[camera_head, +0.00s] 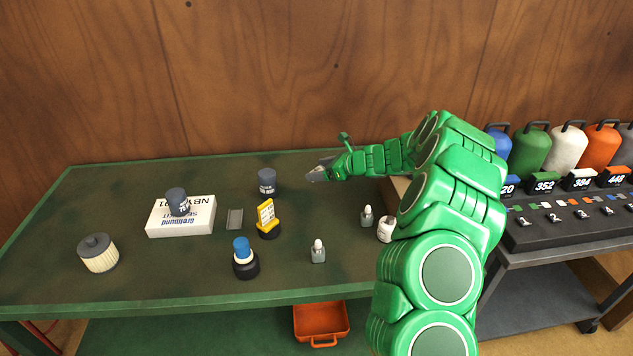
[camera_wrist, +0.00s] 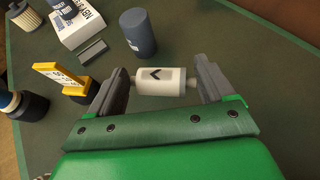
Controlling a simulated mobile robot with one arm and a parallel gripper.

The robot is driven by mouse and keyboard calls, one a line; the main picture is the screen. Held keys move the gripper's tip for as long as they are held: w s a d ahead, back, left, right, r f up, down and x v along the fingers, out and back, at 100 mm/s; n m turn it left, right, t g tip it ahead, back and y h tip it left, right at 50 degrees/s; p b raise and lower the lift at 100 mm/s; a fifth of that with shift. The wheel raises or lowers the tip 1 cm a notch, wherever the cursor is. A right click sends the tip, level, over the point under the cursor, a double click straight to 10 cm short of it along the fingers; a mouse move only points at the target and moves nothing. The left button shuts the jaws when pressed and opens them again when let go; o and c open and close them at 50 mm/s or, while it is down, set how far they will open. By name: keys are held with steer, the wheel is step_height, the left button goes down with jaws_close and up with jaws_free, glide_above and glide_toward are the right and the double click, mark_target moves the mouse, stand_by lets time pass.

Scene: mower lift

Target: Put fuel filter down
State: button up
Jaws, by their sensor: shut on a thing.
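The fuel filter (camera_wrist: 161,82) is a small white cylinder with a dark arrow mark and narrow grey ends. In the wrist view it lies crosswise between the two grey fingers of my gripper (camera_wrist: 164,84), which are shut on its ends. In the head view my gripper (camera_head: 318,174) is over the rear part of the green table (camera_head: 120,270), right of a dark grey canister (camera_head: 267,182). The filter cannot be made out in that view. I cannot tell whether it touches the table.
A white box (camera_head: 180,222) with a dark cup-like part on it, a grey tray (camera_head: 235,219), a yellow gauge (camera_head: 267,215), a blue-topped jar (camera_head: 243,255), a pleated filter (camera_head: 98,254) and small bottles (camera_head: 318,251) stand on the table. The rear right is mostly clear.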

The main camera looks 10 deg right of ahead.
glide_above(316, 190)
steer(key=shift+d+f, duration=0.15)
steer(key=shift+f, duration=3.3)
steer(key=shift+w+f, duration=0.1)
steer(key=shift+f, duration=1.55)
steer(key=o, duration=0.9)
steer(key=shift+f, duration=0.1)
